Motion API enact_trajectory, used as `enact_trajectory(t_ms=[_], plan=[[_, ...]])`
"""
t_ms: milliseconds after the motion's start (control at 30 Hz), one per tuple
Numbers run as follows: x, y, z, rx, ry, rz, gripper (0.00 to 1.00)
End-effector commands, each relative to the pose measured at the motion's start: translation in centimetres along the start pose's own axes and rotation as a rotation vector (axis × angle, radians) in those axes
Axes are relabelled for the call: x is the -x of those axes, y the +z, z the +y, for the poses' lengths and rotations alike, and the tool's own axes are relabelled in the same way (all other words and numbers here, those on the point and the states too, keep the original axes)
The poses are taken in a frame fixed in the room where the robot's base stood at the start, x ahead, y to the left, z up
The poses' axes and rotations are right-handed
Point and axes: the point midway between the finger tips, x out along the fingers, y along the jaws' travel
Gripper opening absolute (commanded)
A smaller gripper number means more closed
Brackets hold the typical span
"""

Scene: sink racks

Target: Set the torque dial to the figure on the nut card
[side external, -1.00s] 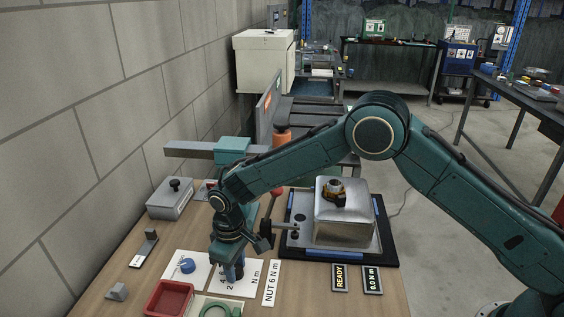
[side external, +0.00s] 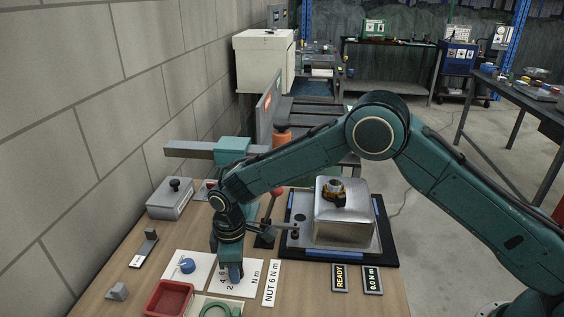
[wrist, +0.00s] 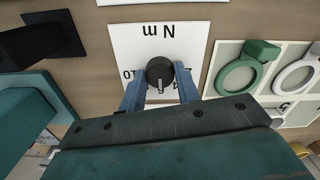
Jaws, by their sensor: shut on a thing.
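The torque dial, a dark round knob (wrist: 159,70) with a white pointer line, stands on a white scale card (wrist: 122,42) marked N m. In the wrist view, the pointer aims toward the picture's bottom, at my gripper's side. My gripper (wrist: 160,86) has its two blue fingers on either side of the knob and is shut on it. The fingers and palm hide part of the scale figures. In the side view, my gripper (side external: 236,272) points down over the scale card (side external: 252,285), hiding the knob. The nut card (side external: 271,284) reads NUT 6 N m and lies right of it.
A blue knob (side external: 187,265) on a white card lies left, with a red tray (side external: 170,298) in front. A metal block (side external: 343,225) and a red-topped lever (side external: 277,193) stand behind.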

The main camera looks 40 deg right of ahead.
Motion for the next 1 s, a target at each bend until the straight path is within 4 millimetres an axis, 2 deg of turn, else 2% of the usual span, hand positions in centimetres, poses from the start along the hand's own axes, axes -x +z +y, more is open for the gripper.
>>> enact_trajectory(t_ms=[133,167,267,700,867,1000], plan=[[0.1,-0.1,0.0,0.0,0.001,0.003,0.09],[0.1,-0.1,0.0,0.0,0.001,0.003,0.36],[0.1,-0.1,0.0,-0.001,0.001,0.002,0.54],[0.4,-0.1,0.0,-0.002,0.001,0.002,0.54],[1.7,-0.1,0.0,-0.002,0.002,0.003,0.54],[3.5,-0.1,0.0,-0.002,0.002,0.004,0.54]])
